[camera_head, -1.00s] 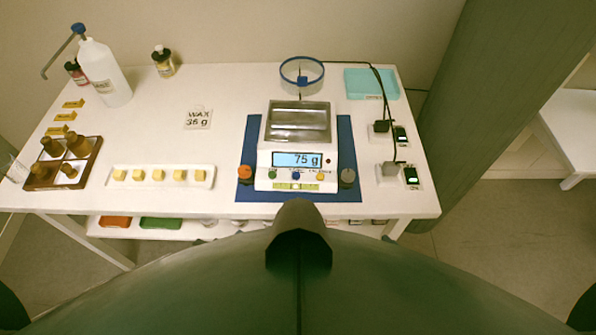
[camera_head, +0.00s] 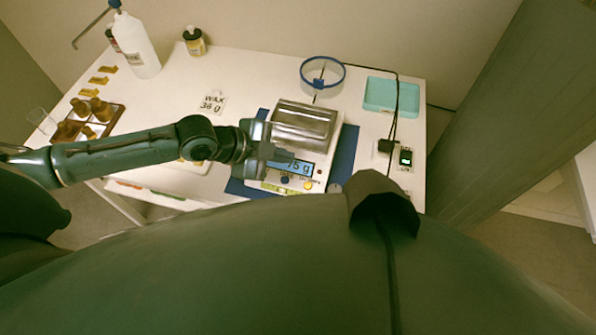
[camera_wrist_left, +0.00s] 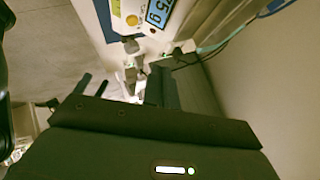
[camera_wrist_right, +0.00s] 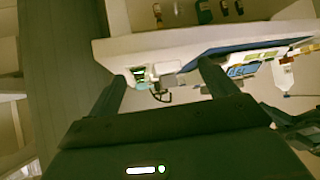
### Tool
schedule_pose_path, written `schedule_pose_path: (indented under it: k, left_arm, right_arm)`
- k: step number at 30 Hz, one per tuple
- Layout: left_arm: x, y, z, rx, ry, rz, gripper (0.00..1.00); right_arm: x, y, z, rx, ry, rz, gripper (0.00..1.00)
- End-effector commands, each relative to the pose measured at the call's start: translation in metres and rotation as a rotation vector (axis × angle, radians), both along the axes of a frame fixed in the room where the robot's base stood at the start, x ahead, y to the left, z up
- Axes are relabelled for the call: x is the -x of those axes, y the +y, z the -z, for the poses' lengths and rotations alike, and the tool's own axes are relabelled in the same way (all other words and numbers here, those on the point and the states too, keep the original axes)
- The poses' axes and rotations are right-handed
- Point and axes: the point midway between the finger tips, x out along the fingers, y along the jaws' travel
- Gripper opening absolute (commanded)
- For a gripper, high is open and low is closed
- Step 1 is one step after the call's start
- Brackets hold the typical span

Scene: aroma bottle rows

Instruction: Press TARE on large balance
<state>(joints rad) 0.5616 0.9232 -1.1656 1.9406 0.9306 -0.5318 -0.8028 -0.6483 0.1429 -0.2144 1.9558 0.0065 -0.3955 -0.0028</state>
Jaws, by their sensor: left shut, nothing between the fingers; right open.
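The large balance (camera_head: 330,165) stands on a blue mat (camera_head: 343,158), with a metal pan (camera_head: 304,124) and a lit display (camera_head: 298,168) partly covered by my gripper. Below the display, a blue button (camera_head: 285,180) and a yellow button (camera_head: 308,185) show; I cannot read which is TARE. The yellow button also shows in the left wrist view (camera_wrist_left: 131,20). My left gripper (camera_head: 288,157) is shut and empty, over the display's left part; contact cannot be judged. My right gripper (camera_wrist_right: 163,82) is open and empty in the right wrist view, below the table edge.
Black cables run to sockets (camera_head: 405,157) at right. A brown bottle tray (camera_head: 112,118), a white bottle (camera_head: 137,45) and a wax card (camera_head: 212,103) are at left.

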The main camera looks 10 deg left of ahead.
Motion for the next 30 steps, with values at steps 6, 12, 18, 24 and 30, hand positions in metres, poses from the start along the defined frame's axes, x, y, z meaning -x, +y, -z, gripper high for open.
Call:
schedule_pose_path:
  k: [6, 12, 18, 24, 30]
  left_arm:
    - [-0.007, 0.020, -0.005, -0.055, -0.008, 0.018, 0.00]
    - [-0.007, 0.020, -0.005, -0.055, -0.008, 0.018, 0.00]
    - [-0.007, 0.019, -0.003, -0.054, -0.007, 0.017, 0.00]
    - [-0.006, 0.020, 0.016, -0.054, -0.004, 0.016, 0.00]
    - [-0.006, 0.019, 0.051, -0.054, -0.007, 0.017, 0.00]
  right_arm:
    - [0.002, -0.001, 0.002, 0.003, 0.011, 0.002, 0.85]
    - [0.002, -0.001, 0.002, 0.003, 0.010, 0.002, 0.85]
    - [0.002, -0.001, 0.001, 0.002, 0.008, 0.002, 0.85]
    - [0.001, -0.001, 0.001, 0.001, 0.006, 0.003, 0.85]
    - [-0.004, 0.001, 0.021, -0.018, -0.020, 0.011, 0.85]
